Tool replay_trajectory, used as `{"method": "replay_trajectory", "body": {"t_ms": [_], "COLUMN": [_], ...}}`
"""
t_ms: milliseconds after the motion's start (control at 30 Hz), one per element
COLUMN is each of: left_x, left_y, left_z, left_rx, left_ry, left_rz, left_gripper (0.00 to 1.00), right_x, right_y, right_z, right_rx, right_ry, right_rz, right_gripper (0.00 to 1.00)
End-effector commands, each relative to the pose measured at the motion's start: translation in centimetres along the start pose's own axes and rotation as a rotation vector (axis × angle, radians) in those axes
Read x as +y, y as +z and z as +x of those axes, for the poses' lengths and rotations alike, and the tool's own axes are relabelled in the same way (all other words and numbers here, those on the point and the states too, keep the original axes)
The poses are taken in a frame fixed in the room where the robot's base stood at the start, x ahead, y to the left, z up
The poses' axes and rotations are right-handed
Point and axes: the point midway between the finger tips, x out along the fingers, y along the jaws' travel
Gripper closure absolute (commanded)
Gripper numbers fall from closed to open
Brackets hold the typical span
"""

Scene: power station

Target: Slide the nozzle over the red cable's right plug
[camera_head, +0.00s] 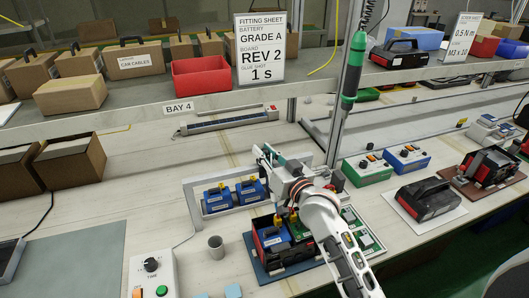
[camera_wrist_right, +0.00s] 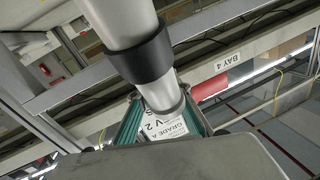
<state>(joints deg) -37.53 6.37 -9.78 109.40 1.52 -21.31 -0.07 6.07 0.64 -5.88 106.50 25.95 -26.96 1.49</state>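My right arm reaches in from the lower right in the head view. Its gripper (camera_head: 267,155) is over the bench, pointing to the back left. In the right wrist view, a pale cylinder (camera_wrist_right: 128,22) with a black collar (camera_wrist_right: 143,58) and narrower grey end comes down from the top. Teal edges (camera_wrist_right: 128,124) show on both sides of its end. I cannot tell whether the cylinder is the nozzle or whether the gripper holds it. A blue battery with yellow fittings sits in a dark case (camera_head: 270,262) below the wrist. I cannot make out the red cable or its plug.
Blue batteries (camera_head: 217,200) stand in a pale rack left of the case. A grey cup (camera_head: 216,247) and control box (camera_head: 152,276) stand in front. A shelf (camera_head: 150,112) crosses behind. A green-handled tool (camera_head: 352,72) hangs to the right. The bench's left middle is clear.

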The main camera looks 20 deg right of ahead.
Motion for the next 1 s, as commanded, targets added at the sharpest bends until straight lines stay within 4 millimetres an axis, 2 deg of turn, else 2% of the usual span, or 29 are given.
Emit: {"method": "replay_trajectory", "body": {"t_ms": [133, 400, 767, 800, 867, 1000], "left_x": [-0.1, -0.4, -0.3, -0.2, -0.2, 0.1], "left_y": [0.1, 0.2, 0.1, 0.1, 0.1, -0.1], "left_z": [0.0, -0.1, 0.0, 0.0, 0.0, 0.0], "left_rx": [-0.001, -0.002, -0.001, -0.001, 0.000, 0.001], "left_ry": [0.001, 0.002, 0.002, 0.002, 0.002, 0.002], "left_rz": [0.004, 0.017, 0.014, 0.012, 0.009, 0.002], "left_gripper": [1.00, 1.00, 1.00, 1.00, 1.00, 1.00], "right_x": [0.7, 4.1, 4.6, 4.6, 4.6, 4.6], "right_y": [-0.1, -0.7, -0.8, -0.8, -0.8, -0.9], "right_z": [-0.1, -0.8, -1.0, -1.0, -1.0, -0.9], "right_rx": [0.000, -0.002, -0.002, -0.002, -0.002, -0.001], "right_ry": [0.001, 0.001, 0.001, 0.001, 0.001, 0.000], "right_rz": [-0.003, -0.004, -0.001, -0.001, -0.001, 0.000], "right_gripper": [1.00, 1.00, 1.00, 0.79, 0.64, 0.64]}}
